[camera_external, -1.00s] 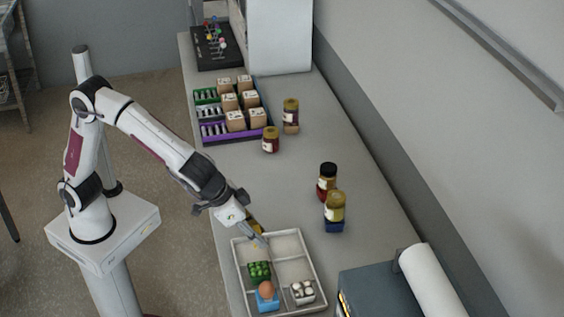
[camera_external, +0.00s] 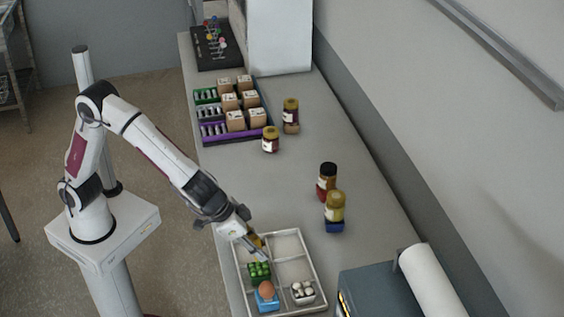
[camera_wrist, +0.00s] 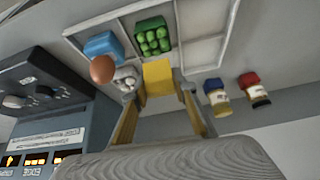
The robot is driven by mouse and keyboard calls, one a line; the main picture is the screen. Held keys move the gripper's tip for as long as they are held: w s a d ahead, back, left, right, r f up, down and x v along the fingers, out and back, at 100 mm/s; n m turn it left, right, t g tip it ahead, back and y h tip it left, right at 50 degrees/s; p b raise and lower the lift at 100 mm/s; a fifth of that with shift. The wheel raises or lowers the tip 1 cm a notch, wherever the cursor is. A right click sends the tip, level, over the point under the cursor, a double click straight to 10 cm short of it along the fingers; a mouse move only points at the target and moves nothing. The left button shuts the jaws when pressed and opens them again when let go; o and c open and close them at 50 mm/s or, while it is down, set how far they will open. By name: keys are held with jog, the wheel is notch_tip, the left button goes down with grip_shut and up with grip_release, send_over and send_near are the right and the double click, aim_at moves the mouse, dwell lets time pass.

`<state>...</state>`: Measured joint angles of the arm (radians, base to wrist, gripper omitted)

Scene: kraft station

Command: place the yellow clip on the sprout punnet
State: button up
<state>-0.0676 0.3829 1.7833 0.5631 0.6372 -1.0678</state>
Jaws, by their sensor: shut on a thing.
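My gripper (camera_wrist: 163,105) is shut on the yellow clip (camera_wrist: 158,77), which sits between its fingertips in the wrist view. The sprout punnet (camera_wrist: 152,36) is green, with round green sprouts, and stands in a compartment of the white divided tray. It also shows in the external view (camera_external: 259,273). There my gripper (camera_external: 261,256) is over the tray, close to the punnet's far side. The clip is hard to make out in the external view.
The white tray (camera_external: 319,288) also holds a blue punnet (camera_external: 267,303) with a brown egg and a punnet of white round items (camera_external: 303,292). Its far right compartment looks empty. Jars (camera_external: 334,210) stand beyond the tray; a dark appliance (camera_external: 375,290) is at right.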

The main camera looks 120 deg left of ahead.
aim_at(259, 268)
jog(key=shift+f, duration=2.35)
jog(key=shift+f, duration=0.1)
jog(key=o, duration=0.8)
jog(key=shift+v, duration=0.8)
jog(key=v, duration=1)
jog(key=shift+d+r, duration=0.1)
jog(key=shift+r, duration=0.2)
